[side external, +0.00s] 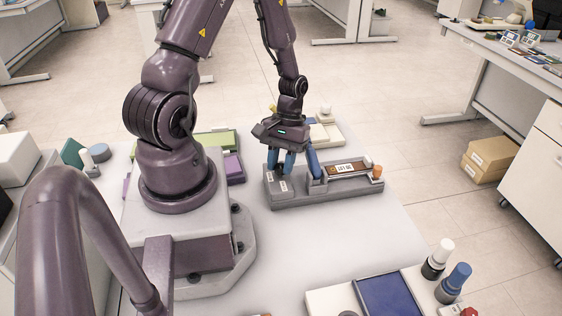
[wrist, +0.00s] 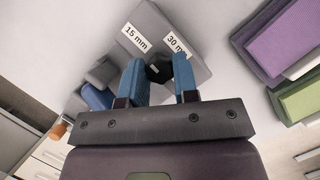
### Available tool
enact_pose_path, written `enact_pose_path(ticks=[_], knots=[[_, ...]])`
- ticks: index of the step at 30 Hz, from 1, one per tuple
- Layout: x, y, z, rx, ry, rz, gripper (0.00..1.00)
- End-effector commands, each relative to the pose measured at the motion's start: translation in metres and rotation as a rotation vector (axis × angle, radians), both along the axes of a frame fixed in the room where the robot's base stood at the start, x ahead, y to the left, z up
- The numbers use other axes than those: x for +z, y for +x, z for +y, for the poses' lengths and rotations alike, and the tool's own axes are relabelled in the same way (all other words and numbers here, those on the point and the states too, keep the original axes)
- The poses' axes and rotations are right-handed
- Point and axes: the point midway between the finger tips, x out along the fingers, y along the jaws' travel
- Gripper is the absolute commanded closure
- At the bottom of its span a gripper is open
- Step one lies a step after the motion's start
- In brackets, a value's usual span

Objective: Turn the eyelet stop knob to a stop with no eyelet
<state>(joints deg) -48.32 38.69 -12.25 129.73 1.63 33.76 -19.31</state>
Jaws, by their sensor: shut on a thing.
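The eyelet test device (side external: 325,197) is a long grey base on the white table. Its left end carries small white labels, which read "15 mm" (wrist: 135,37) and "30 mm" (wrist: 177,45) in the wrist view. The dark eyelet stop knob (wrist: 158,70) stands by these labels, between my blue fingertips. My gripper (side external: 281,168) points down over the device's left end and is shut on the knob; it also shows in the wrist view (wrist: 158,88). The fingers hide much of the knob, so its pointing direction cannot be told.
A blue upright part (side external: 314,164), a brown strip with a label (side external: 350,169) and an orange knob (side external: 377,171) are on the device's right side. Green (side external: 215,141) and purple (side external: 234,168) blocks lie to its left. A blue-topped tray (side external: 387,300) is in front; table between is clear.

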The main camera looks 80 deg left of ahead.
Motion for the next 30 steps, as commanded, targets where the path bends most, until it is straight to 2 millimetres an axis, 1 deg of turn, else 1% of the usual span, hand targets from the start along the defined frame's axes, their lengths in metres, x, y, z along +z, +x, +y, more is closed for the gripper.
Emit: enact_pose_path(ticks=[5, 11, 30], knots=[[0.0005, 0.0008, -0.0004, -0.076, 0.001, 0.001, 0.96], [0.0006, 0.0014, -0.0011, -0.227, 0.001, 0.001, 0.96], [0.0008, 0.0028, -0.0038, -0.835, 0.0, 0.001, 0.96]])
